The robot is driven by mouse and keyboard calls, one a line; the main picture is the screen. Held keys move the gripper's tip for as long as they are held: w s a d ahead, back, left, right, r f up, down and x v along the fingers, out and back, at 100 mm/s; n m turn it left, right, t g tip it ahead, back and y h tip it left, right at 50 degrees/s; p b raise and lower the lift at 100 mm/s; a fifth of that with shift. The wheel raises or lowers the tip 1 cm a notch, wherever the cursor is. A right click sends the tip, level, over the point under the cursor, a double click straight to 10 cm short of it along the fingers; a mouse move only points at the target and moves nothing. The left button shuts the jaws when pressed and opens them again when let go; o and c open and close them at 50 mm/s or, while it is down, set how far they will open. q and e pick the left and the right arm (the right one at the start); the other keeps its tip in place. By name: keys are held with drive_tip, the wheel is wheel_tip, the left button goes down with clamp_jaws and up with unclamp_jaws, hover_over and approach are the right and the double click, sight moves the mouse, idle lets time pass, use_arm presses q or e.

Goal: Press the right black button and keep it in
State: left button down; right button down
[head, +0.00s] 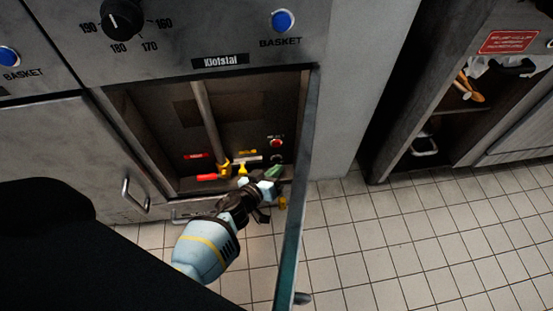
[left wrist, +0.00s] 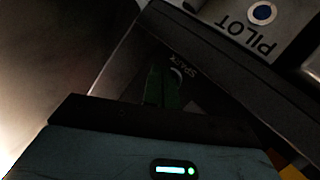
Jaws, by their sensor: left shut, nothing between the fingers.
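A small dark round button (head: 277,158) shows on the back wall of the open cabinet, below a red button (head: 277,143). My left gripper (head: 274,172) reaches into the cabinet, just below these buttons. In the left wrist view its green fingers (left wrist: 163,84) are shut with nothing between them. Their tips are at the pale-rimmed button (left wrist: 176,73) beside the word SPARK and partly cover it. I cannot tell whether they touch it or whether it is pressed in. A round button marked PILOT (left wrist: 262,13) is apart from the fingers. My right gripper is out of view.
The open cabinet door (head: 293,215) stands close to the right of my left arm. A vertical pipe (head: 209,125), a red handle (head: 206,177) and yellow valve parts (head: 243,169) are left of the gripper. The tiled floor (head: 400,240) to the right is clear.

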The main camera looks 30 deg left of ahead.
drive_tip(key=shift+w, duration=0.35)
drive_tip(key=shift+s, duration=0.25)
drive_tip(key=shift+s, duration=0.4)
use_arm(q)
drive_tip(key=shift+w+a, duration=0.1)
drive_tip(key=shift+w, duration=0.05)
drive_tip(key=shift+w+a, duration=0.15)
drive_tip(key=shift+w, duration=0.05)
drive_tip(key=shift+a, duration=0.15)
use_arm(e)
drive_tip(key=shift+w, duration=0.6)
